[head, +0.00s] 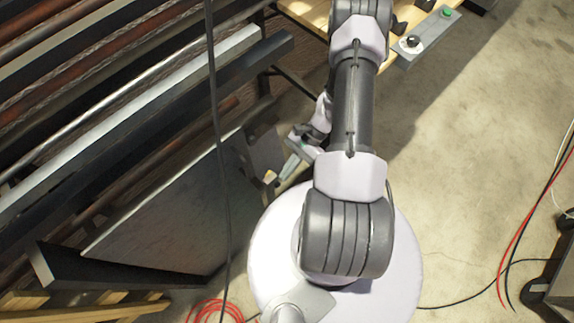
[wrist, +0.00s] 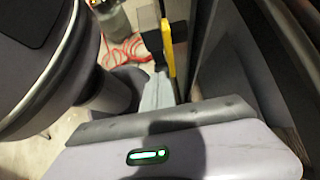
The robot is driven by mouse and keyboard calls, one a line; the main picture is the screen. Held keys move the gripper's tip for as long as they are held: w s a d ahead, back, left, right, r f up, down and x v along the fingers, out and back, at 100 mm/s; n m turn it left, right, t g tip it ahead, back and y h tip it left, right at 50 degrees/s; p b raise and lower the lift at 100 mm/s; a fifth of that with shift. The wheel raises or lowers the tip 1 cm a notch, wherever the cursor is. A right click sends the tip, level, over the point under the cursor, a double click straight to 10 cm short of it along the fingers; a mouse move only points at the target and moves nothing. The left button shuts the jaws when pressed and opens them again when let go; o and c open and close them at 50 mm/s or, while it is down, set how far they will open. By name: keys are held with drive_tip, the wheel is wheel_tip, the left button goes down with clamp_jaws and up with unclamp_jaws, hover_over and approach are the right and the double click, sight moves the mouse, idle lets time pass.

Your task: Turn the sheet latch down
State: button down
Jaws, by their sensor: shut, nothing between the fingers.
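The sheet latch shows in the wrist view as a yellow bar (wrist: 168,50) beside a dark block, close to the tips of my gripper (wrist: 160,85). The bar runs lengthwise in the picture, and I cannot tell whether the fingers touch it. In the head view a small orange-yellow piece (head: 270,177), likely the latch, sits by the right end of the large grey sheet (head: 160,225). My gripper (head: 284,173) is there too, partly hidden by my arm. Its fingers are shut and empty. The latch's pivot is not clear.
Long bars and laths (head: 110,100) fill a rack at the left. A wooden bench holds a control box (head: 430,40) with a green button at the top. Red cable (head: 215,312) lies coiled at the bottom; more cables lie at the right. The concrete floor (head: 470,170) is mostly clear.

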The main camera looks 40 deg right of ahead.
drive_tip(key=p+v, duration=0.4)
drive_tip(key=v, duration=1.3)
drive_tip(key=shift+r+p, duration=0.2)
drive_tip(key=shift+p, duration=0.2)
drive_tip(key=shift+w+d, duration=0.1)
drive_tip(key=shift+w, duration=0.05)
